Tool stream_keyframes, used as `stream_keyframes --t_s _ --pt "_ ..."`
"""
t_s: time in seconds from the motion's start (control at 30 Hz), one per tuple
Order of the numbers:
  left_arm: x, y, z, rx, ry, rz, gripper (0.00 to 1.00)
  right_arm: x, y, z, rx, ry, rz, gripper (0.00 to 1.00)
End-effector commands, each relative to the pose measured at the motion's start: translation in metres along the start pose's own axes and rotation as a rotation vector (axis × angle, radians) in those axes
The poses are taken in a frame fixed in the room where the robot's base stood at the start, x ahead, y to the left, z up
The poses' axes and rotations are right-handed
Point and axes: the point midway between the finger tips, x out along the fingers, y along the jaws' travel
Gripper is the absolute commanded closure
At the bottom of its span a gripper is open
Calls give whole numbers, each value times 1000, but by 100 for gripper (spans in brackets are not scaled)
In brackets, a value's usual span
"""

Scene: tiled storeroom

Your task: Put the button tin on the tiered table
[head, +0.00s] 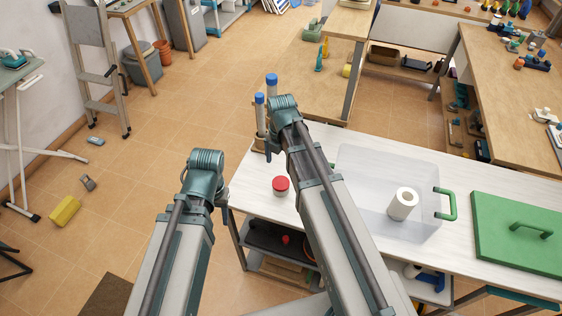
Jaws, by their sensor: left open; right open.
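My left arm reaches up left of the table. My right arm crosses over the table, just right of the red-lidded container. Both arms end in view at teal joints; I see no gripper fingers, and nothing touches the container.
A clear bin (370,165) with green handles holds a white roll (403,204). A green lid (515,235) lies to its right. Blue-capped tubes (260,115) stand at the table's back left corner.

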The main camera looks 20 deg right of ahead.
Motion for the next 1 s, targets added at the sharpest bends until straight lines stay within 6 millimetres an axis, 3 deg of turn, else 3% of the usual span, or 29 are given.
stream_keyframes --t_s 0.2,0.33,0.7,1.0 --pt "-2 0 0 0 0 0 45 -2 0 -3 19 0 -1 0" --pt "-2 0 0 0 0 0 45 -2 -1 -20 166 -3 -9 0" --pt "-2 0 0 0 0 0 45 -2 -12 -104 1047 -52 -35 0" --pt "-2 0 0 0 0 0 45 -3 -27 -157 1706 -108 -17 0"
